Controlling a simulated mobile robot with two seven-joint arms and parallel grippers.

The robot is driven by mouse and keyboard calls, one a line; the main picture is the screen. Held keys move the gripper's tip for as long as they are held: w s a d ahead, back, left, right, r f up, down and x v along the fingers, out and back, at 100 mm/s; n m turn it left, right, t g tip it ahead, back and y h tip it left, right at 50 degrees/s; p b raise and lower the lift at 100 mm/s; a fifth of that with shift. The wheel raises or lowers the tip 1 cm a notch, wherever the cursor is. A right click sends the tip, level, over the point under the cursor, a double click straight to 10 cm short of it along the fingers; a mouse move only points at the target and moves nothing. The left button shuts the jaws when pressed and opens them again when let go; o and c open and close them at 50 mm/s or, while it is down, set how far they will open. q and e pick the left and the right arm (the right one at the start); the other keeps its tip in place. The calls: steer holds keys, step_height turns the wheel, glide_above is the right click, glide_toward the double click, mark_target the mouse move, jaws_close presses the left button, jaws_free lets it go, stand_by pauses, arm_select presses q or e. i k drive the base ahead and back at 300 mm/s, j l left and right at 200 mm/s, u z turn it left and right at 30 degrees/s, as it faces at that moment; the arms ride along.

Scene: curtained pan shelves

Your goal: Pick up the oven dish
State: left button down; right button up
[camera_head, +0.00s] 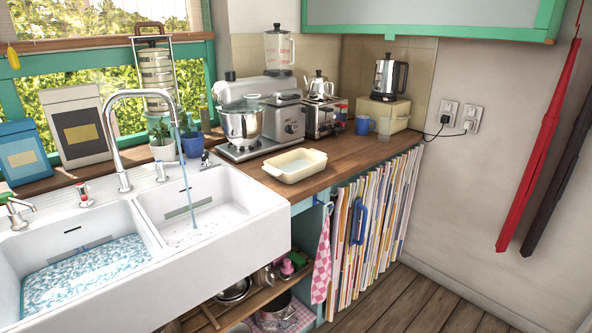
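The oven dish (295,165) is a cream, shallow rectangular dish with small end handles. It sits upright on the wooden counter (340,163), just right of the white sink and close to the counter's front edge. It looks empty. Neither of my grippers shows in the head view.
A white double sink (240,223) with a running tap fills the left. A striped curtain (375,220) hangs below the counter. Bare counter lies right of the dish.

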mark_target(292, 166)
steer(key=i+l+z, duration=0.1)
steer(key=i+l, duration=0.55)
steer(key=i+l+z, duration=0.15)
steer(key=i+l, duration=0.4)
steer(key=i, duration=0.2)
